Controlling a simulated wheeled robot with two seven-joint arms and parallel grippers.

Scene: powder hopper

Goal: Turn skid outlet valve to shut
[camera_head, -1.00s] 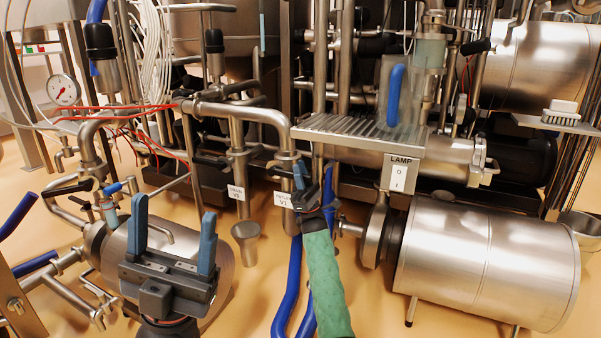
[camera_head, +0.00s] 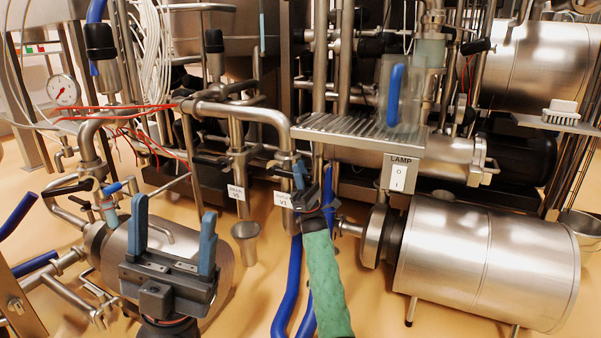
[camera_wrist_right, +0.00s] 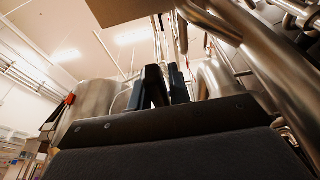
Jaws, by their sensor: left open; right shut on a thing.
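The valve with the V1 tag (camera_head: 284,200) is on the down-bent steel pipe (camera_head: 284,130) in the middle of the head view. The tag's other words are too small to read. Its black handle (camera_head: 284,164) is partly hidden by my right gripper (camera_head: 300,174), which is shut on it. In the wrist view the right gripper's two fingers (camera_wrist_right: 166,72) stand close together beside steel pipes, and the held part is mostly hidden. My left gripper (camera_head: 174,206) is open and empty, in front of the steel cylinder at lower left.
A second valve pipe with a V2 tag (camera_head: 236,192) stands to the left, above a steel funnel (camera_head: 246,240). A slatted shelf (camera_head: 350,133) with a clear jug (camera_head: 413,95) is just right of the right gripper. A large steel motor drum (camera_head: 485,258) fills the lower right.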

